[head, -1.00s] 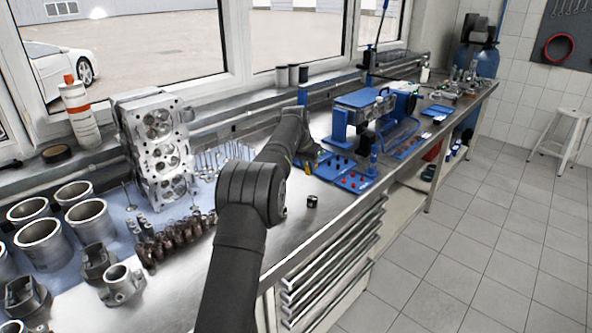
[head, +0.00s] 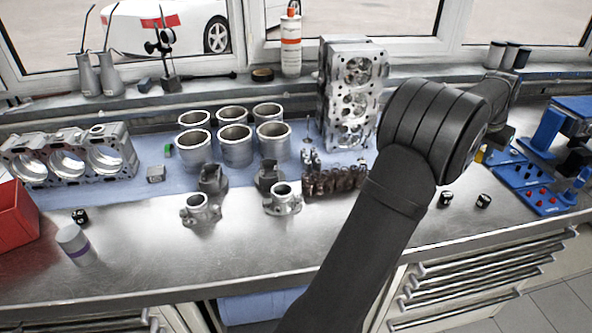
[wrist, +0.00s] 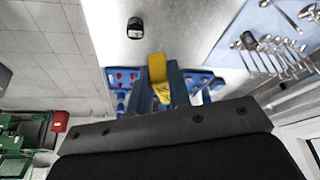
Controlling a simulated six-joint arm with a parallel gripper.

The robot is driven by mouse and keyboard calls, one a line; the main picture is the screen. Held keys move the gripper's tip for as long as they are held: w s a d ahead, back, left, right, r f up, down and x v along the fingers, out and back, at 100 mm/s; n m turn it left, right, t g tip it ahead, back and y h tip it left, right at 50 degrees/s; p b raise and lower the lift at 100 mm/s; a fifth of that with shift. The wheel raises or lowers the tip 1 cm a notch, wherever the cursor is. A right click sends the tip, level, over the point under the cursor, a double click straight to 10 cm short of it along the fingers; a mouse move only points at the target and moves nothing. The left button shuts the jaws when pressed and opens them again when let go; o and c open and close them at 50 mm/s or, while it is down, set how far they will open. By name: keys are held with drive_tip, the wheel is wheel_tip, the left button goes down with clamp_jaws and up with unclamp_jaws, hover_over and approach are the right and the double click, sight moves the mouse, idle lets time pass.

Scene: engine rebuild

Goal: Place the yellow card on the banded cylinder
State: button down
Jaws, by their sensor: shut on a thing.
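My gripper (wrist: 159,80) shows in the wrist view with its two blue fingers shut on the yellow card (wrist: 157,67). In the head view a small piece of the yellow card (head: 479,156) shows beside the left end of a blue tray, and my arm hides most of the gripper. The banded cylinder (head: 73,243), pale grey-white with a purple band, stands upright on the bare metal bench at the far left, near the front edge. My gripper is far to its right.
A red bin (head: 14,212) and a small black cylinder (head: 80,216) are near the banded cylinder. Cylinder sleeves (head: 235,150), metal housings (head: 283,200), springs (head: 335,182) and a tall cylinder head (head: 352,95) stand between. The front metal strip is mostly clear.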

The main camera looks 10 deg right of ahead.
drive_tip(key=w+a+r+n+t+y, duration=0.1)
drive_tip(key=w+a+n, duration=0.25)
drive_tip(key=a, duration=1.15)
drive_tip(key=w+a+r+n+y, duration=0.1)
drive_tip(key=w+a+n, duration=0.25)
drive_tip(key=a, duration=1.15)
drive_tip(key=w+a+r+n+t+y, duration=0.15)
drive_tip(key=w+a, duration=0.25)
drive_tip(key=a, duration=1.1)
drive_tip(key=n+y, duration=0.2)
drive_tip(key=n, duration=0.7)
hover_over(67, 235)
drive_tip(key=s+d, duration=0.1)
drive_tip(key=s, duration=0.1)
drive_tip(key=shift+g, duration=0.25)
drive_tip(key=f, duration=0.4)
drive_tip(key=shift+w+d+f, duration=0.15)
drive_tip(key=shift+w+f, duration=0.05)
drive_tip(key=shift+f, duration=0.15)
drive_tip(key=shift+a+f, duration=0.1)
drive_tip(key=shift+a, duration=0.15)
drive_tip(key=shift+f, duration=2)
